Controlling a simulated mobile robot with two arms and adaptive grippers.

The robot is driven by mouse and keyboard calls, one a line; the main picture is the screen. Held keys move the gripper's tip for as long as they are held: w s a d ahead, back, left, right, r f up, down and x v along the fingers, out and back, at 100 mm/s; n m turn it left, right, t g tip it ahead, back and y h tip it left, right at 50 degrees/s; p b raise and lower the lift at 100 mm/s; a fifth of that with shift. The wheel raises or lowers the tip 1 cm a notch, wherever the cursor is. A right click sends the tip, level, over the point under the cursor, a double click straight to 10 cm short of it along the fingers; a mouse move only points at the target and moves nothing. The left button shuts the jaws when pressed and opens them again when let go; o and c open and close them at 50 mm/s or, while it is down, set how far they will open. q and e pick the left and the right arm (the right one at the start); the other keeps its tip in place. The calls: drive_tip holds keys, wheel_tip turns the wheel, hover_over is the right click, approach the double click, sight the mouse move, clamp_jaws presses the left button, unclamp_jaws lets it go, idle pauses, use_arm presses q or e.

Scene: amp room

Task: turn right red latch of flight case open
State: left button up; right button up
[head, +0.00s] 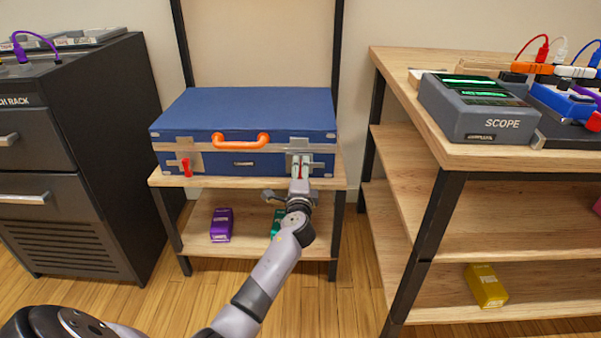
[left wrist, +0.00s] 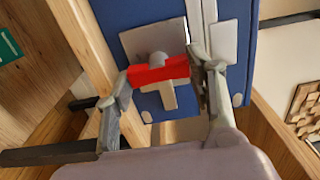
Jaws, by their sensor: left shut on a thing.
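The blue flight case (head: 240,108) lies closed on a small wooden table, its front with the orange handle (head: 240,140) facing me. The right red latch (left wrist: 160,72) shows in the left wrist view on a metal plate of the case. My left gripper (left wrist: 160,85) is shut on this latch, one finger at each end of the red bar. In the head view the left gripper (head: 300,172) covers most of the right latch. The left red latch (head: 187,167) hangs downward on its plate. My right gripper is not in view.
The table (head: 255,184) has a lower shelf with a purple box (head: 221,225) and a green box (head: 277,222). A wooden rack (head: 400,110) with a scope stands right, with a gap between. A black cabinet (head: 85,130) stands left.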

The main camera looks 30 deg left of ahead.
use_arm(q)
drive_tip(key=shift+r, duration=0.1)
drive_tip(key=o, duration=0.9)
drive_tip(key=shift+o, duration=1.3)
drive_tip(key=shift+f, duration=0.2)
